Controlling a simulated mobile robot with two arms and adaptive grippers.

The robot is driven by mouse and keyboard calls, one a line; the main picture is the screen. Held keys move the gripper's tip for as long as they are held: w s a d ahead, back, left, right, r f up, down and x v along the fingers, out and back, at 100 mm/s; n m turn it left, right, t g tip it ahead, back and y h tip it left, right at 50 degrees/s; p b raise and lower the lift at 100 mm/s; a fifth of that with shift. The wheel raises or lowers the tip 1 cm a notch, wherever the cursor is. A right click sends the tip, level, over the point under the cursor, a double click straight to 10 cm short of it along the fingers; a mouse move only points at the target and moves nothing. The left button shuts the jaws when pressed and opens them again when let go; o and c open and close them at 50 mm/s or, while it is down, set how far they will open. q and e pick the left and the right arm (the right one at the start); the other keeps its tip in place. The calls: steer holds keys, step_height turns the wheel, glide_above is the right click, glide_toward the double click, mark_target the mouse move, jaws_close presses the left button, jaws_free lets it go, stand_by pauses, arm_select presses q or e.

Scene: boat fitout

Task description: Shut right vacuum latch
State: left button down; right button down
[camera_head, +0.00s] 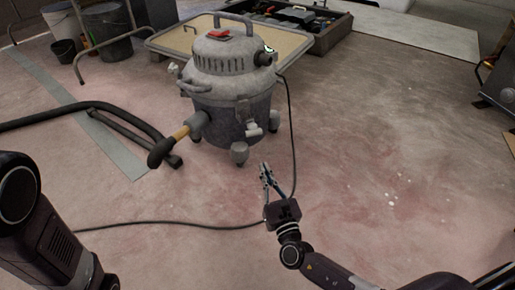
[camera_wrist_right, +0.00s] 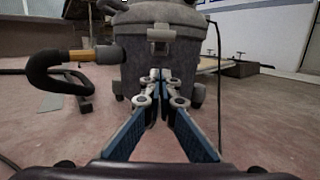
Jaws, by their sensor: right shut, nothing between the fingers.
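The grey shop vacuum (camera_head: 232,100) stands upright on the floor, with a red switch on its lid. A light grey latch (camera_head: 252,129) is on its side facing my right gripper, below the rim. In the right wrist view the latch (camera_wrist_right: 161,36) is straight ahead, above the fingertips. I cannot tell whether the latch is open or shut. My right gripper (camera_head: 265,170) is shut and empty in front of the vacuum, apart from the latch. Its fingertips (camera_wrist_right: 162,76) meet in the wrist view. My left arm shows at lower left, its gripper out of view.
A hose (camera_head: 90,116) with a black end and tan cuff (camera_head: 181,132) joins the vacuum at left. A cable (camera_head: 170,224) crosses the floor. Behind are a beige board (camera_head: 170,40), a tool crate (camera_head: 335,30) and buckets (camera_head: 106,38). Floor at right is clear.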

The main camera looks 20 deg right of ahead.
mark_target(249, 128)
steer(key=w+r+b, duration=0.1)
steer(key=w+r, duration=0.3)
steer(key=w, duration=0.3)
steer(key=shift+w+b, duration=0.3)
steer(key=shift+w, duration=0.05)
